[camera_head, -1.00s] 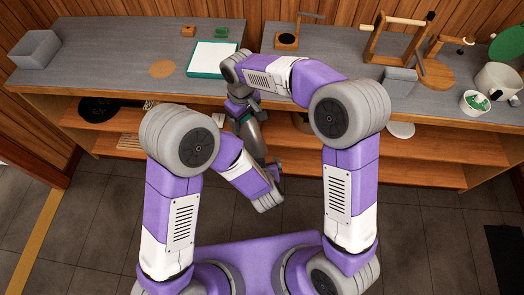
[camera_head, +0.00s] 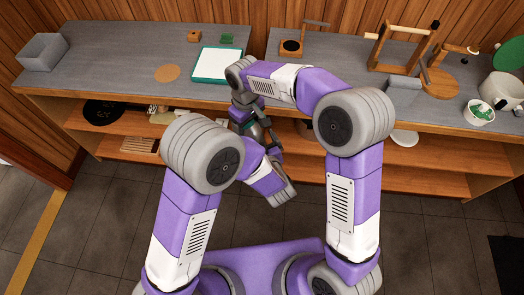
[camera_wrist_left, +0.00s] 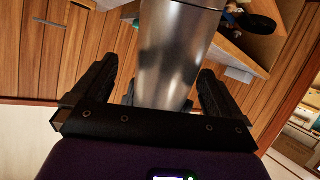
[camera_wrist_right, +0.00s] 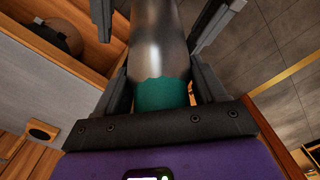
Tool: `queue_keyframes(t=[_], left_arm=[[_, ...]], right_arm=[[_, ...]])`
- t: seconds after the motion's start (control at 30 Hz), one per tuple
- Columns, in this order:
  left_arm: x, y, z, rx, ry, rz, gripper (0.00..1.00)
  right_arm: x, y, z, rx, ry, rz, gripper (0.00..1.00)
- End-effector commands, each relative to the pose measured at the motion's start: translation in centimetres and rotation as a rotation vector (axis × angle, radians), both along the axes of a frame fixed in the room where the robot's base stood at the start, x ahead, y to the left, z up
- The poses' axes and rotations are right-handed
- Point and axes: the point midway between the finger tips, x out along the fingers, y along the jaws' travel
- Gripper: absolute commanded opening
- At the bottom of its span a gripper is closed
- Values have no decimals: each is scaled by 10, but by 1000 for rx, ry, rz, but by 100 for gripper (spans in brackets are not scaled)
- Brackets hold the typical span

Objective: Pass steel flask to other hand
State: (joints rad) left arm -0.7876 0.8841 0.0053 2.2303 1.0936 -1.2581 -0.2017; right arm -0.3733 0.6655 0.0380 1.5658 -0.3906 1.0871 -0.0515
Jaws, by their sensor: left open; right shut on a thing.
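The steel flask (camera_head: 257,130) is a shiny grey cylinder with a teal end (camera_wrist_right: 163,93), held in front of the counter. My right gripper (camera_wrist_right: 160,82) is shut on the flask near its teal end; in the head view it is partly hidden by the right arm. My left gripper (camera_wrist_left: 155,85) is open, with one finger on each side of the bare steel body (camera_wrist_left: 172,60), without visibly closing on it. The right wrist view shows the left fingers flanking the far part of the flask.
The grey counter (camera_head: 120,62) behind holds a grey bin (camera_head: 42,52), a teal-edged white board (camera_head: 216,64), a wooden stand (camera_head: 395,45) and a white pot (camera_head: 500,90). A wooden shelf (camera_head: 420,165) runs beneath. The floor between arms and shelf is clear.

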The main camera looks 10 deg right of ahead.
Motion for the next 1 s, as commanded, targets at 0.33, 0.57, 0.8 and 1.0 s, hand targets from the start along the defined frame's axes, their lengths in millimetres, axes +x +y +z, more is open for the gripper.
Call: queue_keyframes(t=[0.33,0.57,0.8,1.0], left_arm=[[33,6,-14,0,1,0,100],[35,6,-14,0,1,-1,100],[34,6,-14,0,1,-1,74],[34,4,-14,-2,-1,-6,43]], right_arm=[[0,0,1,1,-2,0,0],[0,0,1,1,-2,0,0],[0,0,1,1,-2,0,0],[0,2,1,4,0,2,0]])
